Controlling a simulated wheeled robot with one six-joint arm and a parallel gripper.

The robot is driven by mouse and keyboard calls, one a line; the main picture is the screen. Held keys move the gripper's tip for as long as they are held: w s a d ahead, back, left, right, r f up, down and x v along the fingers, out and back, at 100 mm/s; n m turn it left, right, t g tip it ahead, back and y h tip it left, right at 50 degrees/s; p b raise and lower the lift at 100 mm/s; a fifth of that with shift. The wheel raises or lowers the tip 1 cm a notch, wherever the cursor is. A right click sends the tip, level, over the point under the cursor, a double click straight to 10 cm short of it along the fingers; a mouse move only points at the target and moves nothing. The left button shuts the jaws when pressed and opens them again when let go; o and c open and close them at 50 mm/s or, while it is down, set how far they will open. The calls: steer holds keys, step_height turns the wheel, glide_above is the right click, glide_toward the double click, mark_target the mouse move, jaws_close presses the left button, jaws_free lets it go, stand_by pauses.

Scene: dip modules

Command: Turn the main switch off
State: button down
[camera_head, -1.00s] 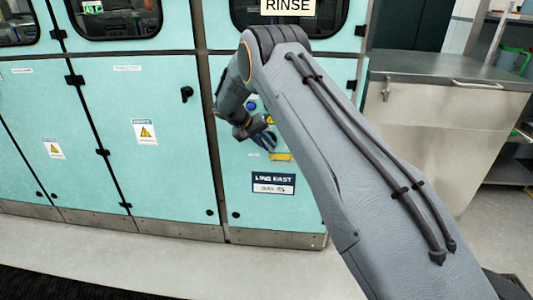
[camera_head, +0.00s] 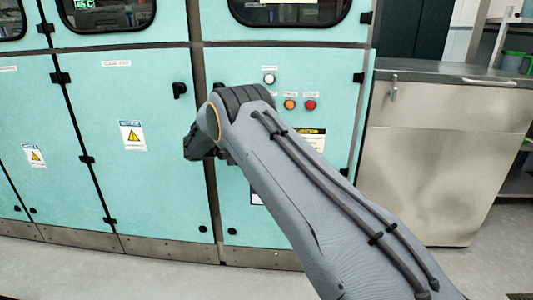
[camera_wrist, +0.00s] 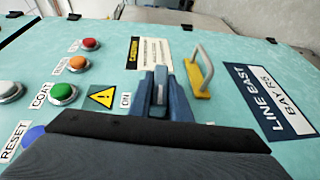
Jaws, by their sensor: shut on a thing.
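My gripper (camera_wrist: 160,92) is at the turquoise control panel in the wrist view, its two blue-grey fingers close together. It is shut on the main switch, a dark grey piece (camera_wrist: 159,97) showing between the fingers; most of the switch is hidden. An "ON" label (camera_wrist: 125,100) is just left of the fingers. In the head view my own arm hides the gripper and the switch. The switch's turn angle is unclear.
Red (camera_wrist: 89,44), orange (camera_wrist: 78,63) and green (camera_wrist: 63,94) buttons sit left of my gripper, with a blue one (camera_wrist: 33,136) nearer. A yellow piece with a grey loop (camera_wrist: 199,72) is close on the right. A steel counter (camera_head: 425,150) stands right of the cabinet.

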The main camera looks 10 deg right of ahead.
steer(key=shift+f+h+b, duration=0.1)
steer(key=shift+h+b, duration=0.4)
steer(key=shift+n, duration=0.3)
steer(key=c, duration=1.6)
jaws_free()
steer(key=shift+c, duration=0.2)
steer(key=a, duration=0.7)
steer(key=shift+s+a+b, duration=0.3)
steer(key=shift+s+a, duration=0.05)
